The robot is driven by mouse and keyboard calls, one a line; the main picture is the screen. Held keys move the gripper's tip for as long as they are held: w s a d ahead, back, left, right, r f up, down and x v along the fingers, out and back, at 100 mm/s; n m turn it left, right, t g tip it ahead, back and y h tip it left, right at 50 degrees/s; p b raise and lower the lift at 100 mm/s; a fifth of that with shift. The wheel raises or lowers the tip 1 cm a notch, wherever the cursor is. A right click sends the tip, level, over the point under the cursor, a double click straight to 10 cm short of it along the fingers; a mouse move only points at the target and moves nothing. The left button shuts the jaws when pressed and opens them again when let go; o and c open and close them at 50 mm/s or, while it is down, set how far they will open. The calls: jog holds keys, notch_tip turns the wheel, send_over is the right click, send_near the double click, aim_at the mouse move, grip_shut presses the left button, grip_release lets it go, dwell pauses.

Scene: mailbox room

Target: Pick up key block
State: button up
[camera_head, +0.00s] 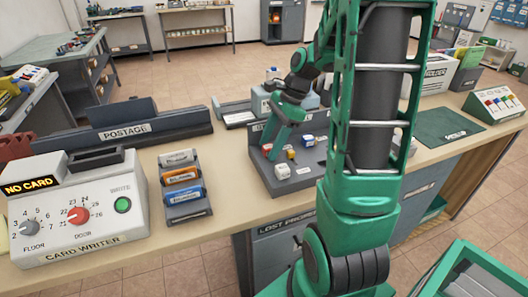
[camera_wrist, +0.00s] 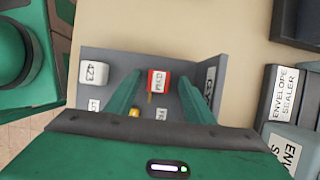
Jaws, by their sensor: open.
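Several small blocks lie in a grey tray (camera_head: 258,165) on the counter, and the tray also shows in the wrist view (camera_wrist: 100,54). A red block with a white label (camera_wrist: 158,80) lies between my fingers' far ends in the wrist view; its lettering is hard to read. A thin yellowish piece shows just below it. I cannot tell for sure which block is the key block. My gripper (camera_wrist: 160,88) is open, pointing down into the tray, its fingers on either side of the red block. In the head view my gripper (camera_head: 273,153) is over the tray's left part.
A white block marked 423 (camera_wrist: 93,73) lies left of my fingers. A small yellow block (camera_wrist: 134,113) is near the left finger. The tray's raised walls stand close around. A card writer (camera_head: 80,210) and a card rack (camera_head: 184,190) are left on the counter.

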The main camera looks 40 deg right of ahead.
jog(key=c, duration=1.1)
jog(key=shift+r, duration=0.1)
